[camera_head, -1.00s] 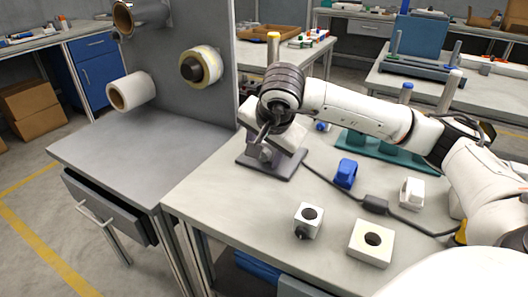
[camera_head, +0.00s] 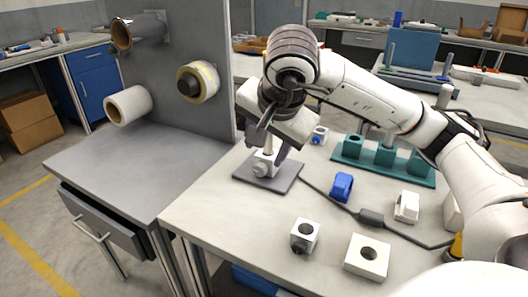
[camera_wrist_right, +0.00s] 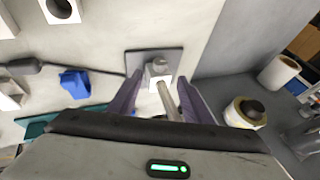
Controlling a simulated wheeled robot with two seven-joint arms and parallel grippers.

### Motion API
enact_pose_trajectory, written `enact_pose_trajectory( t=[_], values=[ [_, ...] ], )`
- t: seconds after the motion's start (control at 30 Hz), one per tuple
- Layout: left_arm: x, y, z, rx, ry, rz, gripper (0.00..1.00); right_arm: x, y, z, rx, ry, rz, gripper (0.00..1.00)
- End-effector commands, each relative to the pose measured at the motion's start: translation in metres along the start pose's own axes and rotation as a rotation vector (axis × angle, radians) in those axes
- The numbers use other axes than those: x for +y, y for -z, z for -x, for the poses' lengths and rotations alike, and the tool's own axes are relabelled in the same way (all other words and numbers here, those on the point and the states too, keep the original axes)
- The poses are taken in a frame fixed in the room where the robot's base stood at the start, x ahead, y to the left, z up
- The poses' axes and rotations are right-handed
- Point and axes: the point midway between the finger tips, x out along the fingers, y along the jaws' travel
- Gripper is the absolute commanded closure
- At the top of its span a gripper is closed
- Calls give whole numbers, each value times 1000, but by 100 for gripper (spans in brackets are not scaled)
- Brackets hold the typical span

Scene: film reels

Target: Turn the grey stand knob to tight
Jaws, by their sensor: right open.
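The grey stand has a dark flat base plate (camera_head: 284,180) on the table, with a small white block (camera_head: 273,160) and a round grey knob (camera_head: 259,169) low on its front-left side. My right gripper (camera_head: 266,153) is above the stand and hides its upper part. In the right wrist view, the open fingers (camera_wrist_right: 160,79) stand on either side of the stand's post (camera_wrist_right: 168,100), with a gap around it. The knob (camera_wrist_right: 157,66) shows beyond the fingertips and is not gripped. I cannot read any mark on the knob. My left gripper is not in view.
A white cube with a dark knob (camera_head: 304,237) and a white box with a hole (camera_head: 367,257) lie at the front. A blue piece (camera_head: 342,187), a white piece (camera_head: 407,206) and a cable (camera_head: 370,217) lie to the right. A grey panel (camera_head: 205,118) stands at left.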

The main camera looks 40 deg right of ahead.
Motion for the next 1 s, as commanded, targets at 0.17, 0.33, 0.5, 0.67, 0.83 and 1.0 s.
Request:
enact_pose_trajectory(
  t=[0.17,0.33,0.5,0.67,0.83,1.0],
  values=[
    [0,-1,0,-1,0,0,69,0,0,2,1,0,0,55],
    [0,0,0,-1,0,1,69,-1,0,2,-1,-3,1,55],
    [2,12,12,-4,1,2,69,-18,-6,2,-32,-87,41,55],
    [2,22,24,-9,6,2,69,-36,-11,-1,-38,-233,107,55],
    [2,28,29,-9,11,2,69,-45,-7,-2,-9,-339,143,55],
    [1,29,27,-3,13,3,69,-42,-5,-12,1,-371,151,55]
  ],
)
